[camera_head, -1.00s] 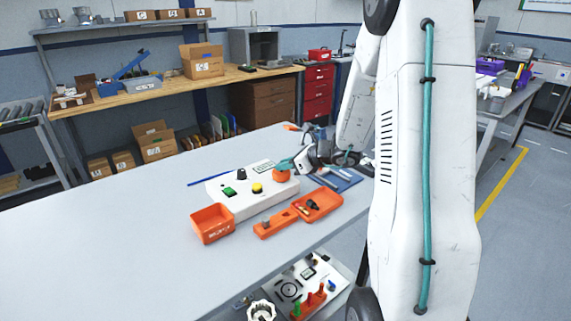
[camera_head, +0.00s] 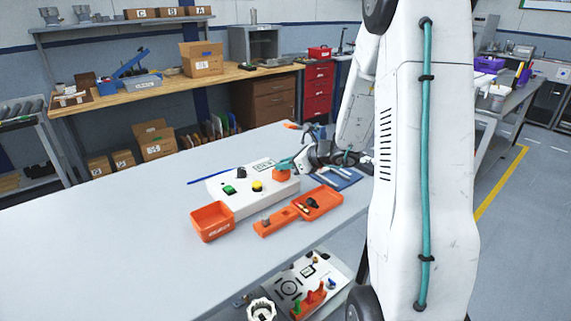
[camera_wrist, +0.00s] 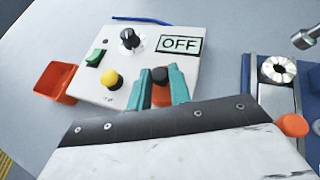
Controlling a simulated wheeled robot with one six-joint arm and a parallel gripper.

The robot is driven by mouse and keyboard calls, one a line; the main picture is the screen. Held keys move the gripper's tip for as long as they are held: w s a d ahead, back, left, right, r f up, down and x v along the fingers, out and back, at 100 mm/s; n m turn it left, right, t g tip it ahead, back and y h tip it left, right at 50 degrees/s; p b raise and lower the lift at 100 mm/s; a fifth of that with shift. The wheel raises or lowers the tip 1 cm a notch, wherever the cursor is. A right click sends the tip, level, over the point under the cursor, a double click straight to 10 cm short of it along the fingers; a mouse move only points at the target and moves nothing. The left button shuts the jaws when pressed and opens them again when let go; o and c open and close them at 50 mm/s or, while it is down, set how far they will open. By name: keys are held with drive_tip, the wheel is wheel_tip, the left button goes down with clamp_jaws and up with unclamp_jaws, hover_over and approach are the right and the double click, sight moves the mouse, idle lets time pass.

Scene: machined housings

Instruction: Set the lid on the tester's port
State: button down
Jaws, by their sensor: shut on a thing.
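The tester (camera_head: 235,200) is a white box on the grey table, with a green switch, a yellow button and a black knob. It also shows in the wrist view (camera_wrist: 125,98), with an OFF display. My gripper (camera_head: 283,166) is at the tester's right end. In the wrist view its teal fingers (camera_wrist: 161,84) are shut on an orange piece with a black top, which I take to be the lid (camera_wrist: 161,96). The lid is at the tester's top face. The port is hidden, and I cannot tell whether the lid touches it.
An orange bin (camera_head: 212,222) and an orange tray (camera_head: 318,203) with small parts stand in front of the tester. A blue rod (camera_head: 208,181) lies behind. The table's left side is clear.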

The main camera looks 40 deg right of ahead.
sight(286, 172)
drive_tip(key=shift+f, duration=0.1)
drive_tip(key=c, duration=0.7)
unclamp_jaws()
idle(0.3)
wheel_tip(286, 172, up, 8)
idle(1.0)
idle(0.4)
